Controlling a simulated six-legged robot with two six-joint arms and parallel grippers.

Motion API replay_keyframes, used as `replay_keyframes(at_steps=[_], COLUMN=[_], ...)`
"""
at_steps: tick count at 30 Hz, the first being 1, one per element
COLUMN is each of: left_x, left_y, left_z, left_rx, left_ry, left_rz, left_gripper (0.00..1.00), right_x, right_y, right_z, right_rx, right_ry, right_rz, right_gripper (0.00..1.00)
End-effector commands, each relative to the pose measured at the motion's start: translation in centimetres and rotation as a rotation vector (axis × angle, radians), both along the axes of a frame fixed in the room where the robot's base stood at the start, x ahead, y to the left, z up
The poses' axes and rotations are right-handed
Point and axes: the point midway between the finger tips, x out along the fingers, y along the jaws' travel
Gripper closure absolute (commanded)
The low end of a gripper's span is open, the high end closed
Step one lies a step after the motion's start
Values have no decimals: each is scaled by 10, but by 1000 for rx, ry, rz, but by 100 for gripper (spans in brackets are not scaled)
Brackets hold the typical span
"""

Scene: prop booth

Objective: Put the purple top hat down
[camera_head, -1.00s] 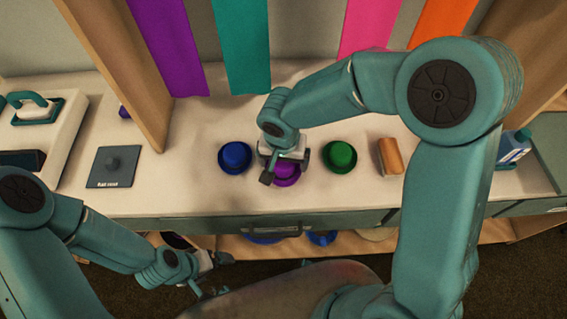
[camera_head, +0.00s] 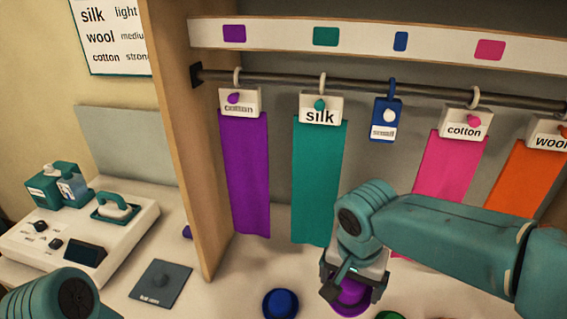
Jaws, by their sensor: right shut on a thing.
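The purple top hat (camera_head: 351,301) is at the bottom of the head view, over the pale counter (camera_head: 237,283). My right gripper (camera_head: 354,287) is shut on it from above, and the jaws hide part of its crown. The brim shows below the jaws. I cannot tell whether the brim touches the counter or hangs just above it. My left gripper is out of view; only a link of my left arm shows at the bottom left.
A blue hat (camera_head: 281,304) stands left of the purple one, and a green hat (camera_head: 388,315) is partly cut off at right. Purple (camera_head: 245,175) and teal (camera_head: 318,180) cloths hang behind. A dark square plate (camera_head: 160,284) lies left of the wooden post (camera_head: 190,130).

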Motion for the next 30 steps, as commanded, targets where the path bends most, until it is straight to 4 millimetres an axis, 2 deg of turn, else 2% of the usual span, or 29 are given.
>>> replay_keyframes(at_steps=[1,4,7,9,12,18,30], left_x=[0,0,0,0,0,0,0], left_y=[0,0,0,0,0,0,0], left_z=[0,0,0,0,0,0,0], left_rx=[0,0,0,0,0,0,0], left_ry=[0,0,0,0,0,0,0], left_rz=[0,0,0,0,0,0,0], left_gripper=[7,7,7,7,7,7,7], right_x=[-1,-1,3,8,16,28,28], right_y=[-14,-38,-56,-59,-54,-47,-46], right_z=[-14,-48,-84,-99,-107,-109,-108], right_rx=[-2,-1,0,1,1,0,0], right_ry=[8,10,10,6,2,-1,0], right_rz=[-30,-36,73,183,323,499,534], right_gripper=[36,36,36,36,36,36,36])
